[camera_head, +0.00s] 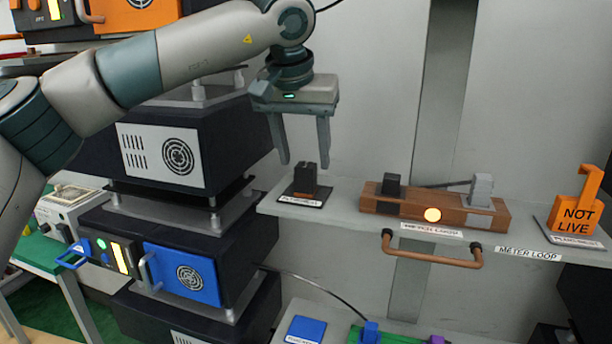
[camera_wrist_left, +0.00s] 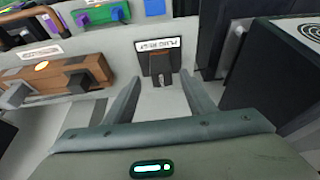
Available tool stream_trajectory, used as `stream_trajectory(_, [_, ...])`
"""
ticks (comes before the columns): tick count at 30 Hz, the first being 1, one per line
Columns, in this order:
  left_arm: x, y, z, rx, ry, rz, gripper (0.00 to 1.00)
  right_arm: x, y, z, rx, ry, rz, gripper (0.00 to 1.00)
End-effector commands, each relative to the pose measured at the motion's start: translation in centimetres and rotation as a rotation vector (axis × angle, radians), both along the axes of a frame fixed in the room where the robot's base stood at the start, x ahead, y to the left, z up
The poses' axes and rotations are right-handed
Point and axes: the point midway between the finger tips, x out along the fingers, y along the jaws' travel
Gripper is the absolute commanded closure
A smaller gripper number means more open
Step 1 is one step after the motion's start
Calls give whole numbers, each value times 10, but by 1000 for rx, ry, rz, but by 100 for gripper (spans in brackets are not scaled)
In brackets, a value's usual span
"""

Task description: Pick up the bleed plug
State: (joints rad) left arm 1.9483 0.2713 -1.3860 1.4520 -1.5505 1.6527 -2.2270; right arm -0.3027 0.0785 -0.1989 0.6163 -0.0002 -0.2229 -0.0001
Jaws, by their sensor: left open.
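A small dark block with a brown lower part, which looks like the bleed plug (camera_head: 306,182), stands upright on a dark pad with a white label (camera_head: 300,201) at the left end of the grey shelf. In the left wrist view the plug (camera_wrist_left: 161,66) sits ahead, between the lines of the two fingers. My left gripper (camera_head: 305,163) points down just above the plug, with its fingers open and nothing held. In the left wrist view the open fingers (camera_wrist_left: 162,75) show on either side of the plug. My right gripper is out of view.
A wooden block with a lever and lit lamp (camera_head: 432,214) stands right of the plug, with a copper handle (camera_head: 432,252) below. An orange "NOT LIVE" piece (camera_head: 575,215) stands at the shelf's right. Stacked dark cabinets (camera_head: 225,140) rise on the left, close to the gripper.

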Motion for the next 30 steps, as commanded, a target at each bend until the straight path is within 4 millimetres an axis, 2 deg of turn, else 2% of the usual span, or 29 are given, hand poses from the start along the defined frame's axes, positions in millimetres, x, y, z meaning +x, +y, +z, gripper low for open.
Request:
stream_trajectory(4, [0, 0, -1, 0, 0, 0, 50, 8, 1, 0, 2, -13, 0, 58])
stream_trajectory(11, [2, 0, -2, 0, 1, 0, 50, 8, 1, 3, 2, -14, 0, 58])
stream_trajectory(19, [14, -1, -24, 1, 2, 0, 50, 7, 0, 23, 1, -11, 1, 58])
stream_trajectory(24, [21, -4, -42, 0, 0, 0, 50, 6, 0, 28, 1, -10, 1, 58])
stream_trajectory(30, [22, -4, -48, 0, -1, 0, 50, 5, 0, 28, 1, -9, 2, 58])
